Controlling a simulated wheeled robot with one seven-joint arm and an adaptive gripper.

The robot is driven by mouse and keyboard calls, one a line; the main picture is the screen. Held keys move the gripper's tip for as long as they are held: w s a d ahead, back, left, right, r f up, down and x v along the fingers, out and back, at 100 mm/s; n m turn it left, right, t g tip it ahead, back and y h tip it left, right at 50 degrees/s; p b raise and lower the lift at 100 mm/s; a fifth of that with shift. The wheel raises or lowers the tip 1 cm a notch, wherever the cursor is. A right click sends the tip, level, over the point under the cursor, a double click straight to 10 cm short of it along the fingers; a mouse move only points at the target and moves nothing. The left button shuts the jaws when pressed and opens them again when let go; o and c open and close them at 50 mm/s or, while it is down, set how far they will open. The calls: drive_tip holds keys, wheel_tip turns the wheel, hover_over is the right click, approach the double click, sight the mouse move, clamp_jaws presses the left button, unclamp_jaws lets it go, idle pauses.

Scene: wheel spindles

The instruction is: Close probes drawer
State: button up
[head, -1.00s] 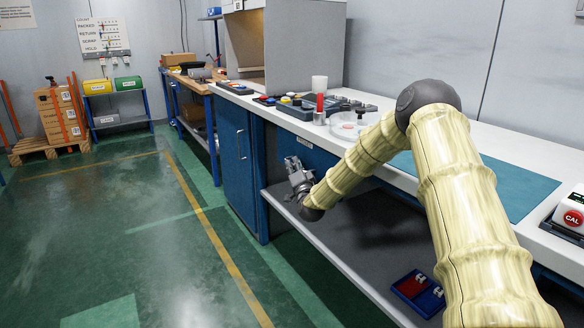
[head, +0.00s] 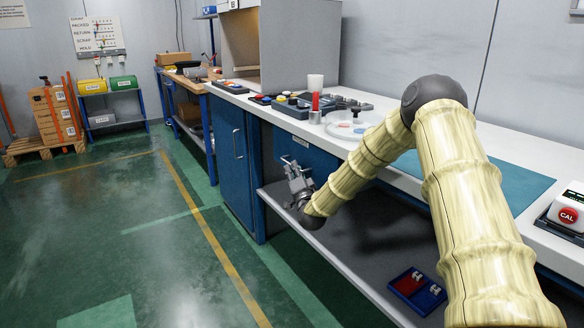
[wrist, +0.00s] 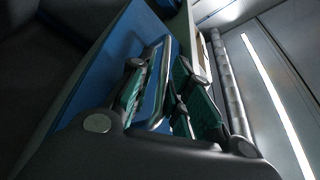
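The blue drawer front (head: 315,160) sits under the white worktop in the head view, partly behind my gripper and forearm. Whether it stands out from the bench is hard to tell. In the wrist view a blue front (wrist: 112,62) fills the left part, with a metal bar handle (wrist: 160,85) on it. My gripper (head: 291,164) is at the drawer front in the head view. In the wrist view my gripper's green-padded fingers (wrist: 168,105) are apart, with the handle bar showing between them, nearer the left finger. Contact with the handle cannot be made out.
A blue cabinet (head: 232,155) with a vertical handle stands left of the drawer. A grey lower shelf (head: 345,245) holds a red and blue tray (head: 418,290). The worktop (head: 400,178) carries a red cylinder (head: 315,103) and a clear dish (head: 350,128). Floor at left is clear.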

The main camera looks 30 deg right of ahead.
drive_tip(key=v, duration=0.8)
drive_tip(key=shift+s, duration=0.1)
drive_tip(key=s+a+f+n+g+y, duration=0.2)
drive_tip(key=s+a+f, duration=0.25)
drive_tip(key=f, duration=0.35)
drive_tip(key=s+a+f+n+g+y, duration=0.1)
drive_tip(key=s+a+f+n+g, duration=0.15)
drive_tip(key=s+a+f, duration=0.4)
drive_tip(key=s+a+f+n+g+y, duration=0.1)
drive_tip(key=a+f+n+g+y, duration=0.2)
drive_tip(key=f, duration=0.6)
drive_tip(key=s+a+f+n+g, duration=0.1)
drive_tip(key=s+a+f+g, duration=0.15)
drive_tip(key=s+f, duration=0.4)
drive_tip(key=s+a+f+n+g, duration=0.1)
drive_tip(key=s+a+f+g, duration=0.2)
drive_tip(key=s, duration=0.6)
drive_tip(key=s+a+f+n+g, duration=0.1)
drive_tip(key=s+a+f+n, duration=0.15)
drive_tip(key=s+f, duration=0.45)
drive_tip(key=s+a+f+n+g, duration=0.15)
drive_tip(key=s+g, duration=0.45)
drive_tip(key=s, duration=1.5)
wheel_tip(320, 180, up, 26)
drive_tip(key=h+p, duration=0.1)
drive_tip(key=p, duration=2.4)
drive_tip(key=shift+n, duration=0.35)
